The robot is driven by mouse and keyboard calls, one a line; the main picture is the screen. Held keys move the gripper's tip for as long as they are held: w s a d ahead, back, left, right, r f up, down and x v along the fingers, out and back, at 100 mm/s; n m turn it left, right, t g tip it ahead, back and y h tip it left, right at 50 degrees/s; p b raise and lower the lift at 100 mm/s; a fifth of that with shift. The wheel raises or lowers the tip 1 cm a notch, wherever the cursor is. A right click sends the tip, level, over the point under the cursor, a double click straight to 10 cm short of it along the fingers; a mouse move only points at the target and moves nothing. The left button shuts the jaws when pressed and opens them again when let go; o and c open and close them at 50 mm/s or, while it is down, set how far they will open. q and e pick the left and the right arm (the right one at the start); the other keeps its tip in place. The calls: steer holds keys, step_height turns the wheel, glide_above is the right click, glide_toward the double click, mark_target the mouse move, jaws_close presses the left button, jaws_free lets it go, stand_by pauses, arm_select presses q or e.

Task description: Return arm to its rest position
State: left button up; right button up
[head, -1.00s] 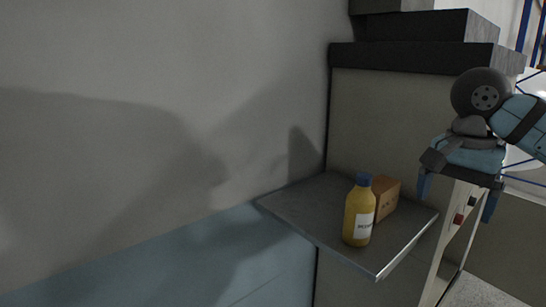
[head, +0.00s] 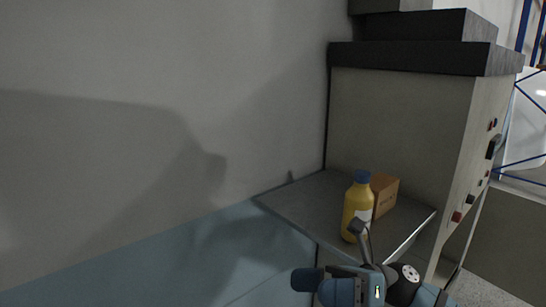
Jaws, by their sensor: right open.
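My right gripper (head: 345,277) is at the bottom of the head view, in front of and below the shelf. It is open, and I see nothing held in it. It is seen at a steep angle, and part of it and of its arm is cut off by the bottom edge. A dark part of it overlaps the lower right of a yellow bottle (head: 355,208) with a blue cap. The bottle stands upright on the shelf; I cannot tell a touch from this view, but the gripper looks nearer to the camera. My left gripper is not in view.
The grey shelf (head: 285,202) juts out beside a beige cabinet (head: 395,120) with a dark stepped top. A small brown box (head: 384,192) sits behind the bottle. A grey wall (head: 200,90) with a blue lower part fills the left. The space right of the shelf is clear.

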steer(key=w+d+f+m+t+h, duration=0.1)
steer(key=d+f+m+t+h, duration=0.35)
steer(key=f+m+t, duration=0.95)
steer(key=d+f+m+t+h, duration=0.3)
steer(key=f+m+t+h, duration=0.4)
steer(key=m, duration=1.4)
steer(key=s+d+f+m+g+h, duration=0.2)
steer(key=s+f+m, duration=0.4)
steer(key=f, duration=0.4)
steer(key=s+d+f+m+g+h, duration=0.3)
steer(key=s+d+f+m+h, duration=0.1)
steer(key=s+f, duration=0.5)
steer(key=shift+s+f+m+g, duration=0.3)
steer(key=shift+f+m, duration=0.3)
steer(key=shift+m, duration=0.3)
